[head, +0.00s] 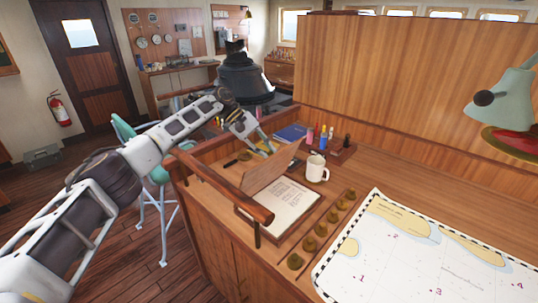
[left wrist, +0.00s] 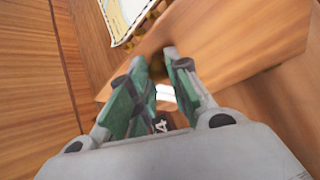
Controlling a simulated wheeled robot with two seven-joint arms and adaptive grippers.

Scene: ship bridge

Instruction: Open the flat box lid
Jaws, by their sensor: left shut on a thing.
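The flat wooden box (head: 310,219) lies on the chart desk, with a printed sheet (head: 284,203) showing inside it. Its lid (head: 268,169) is raised and stands tilted up along the box's far left side. My left gripper (head: 268,150) is at the lid's upper edge, shut on it; its fingertips are partly hidden behind the lid. In the left wrist view the two green-padded fingers (left wrist: 156,54) meet at the edge of the wooden lid (left wrist: 235,45). My right gripper is in neither view.
A white mug (head: 316,170) stands just right of the lid. Several brass weights (head: 308,243) line the box's right side, beside a chart (head: 415,258). A wooden rail (head: 235,195) runs along the desk's left edge. A green lamp (head: 502,103) hangs at right.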

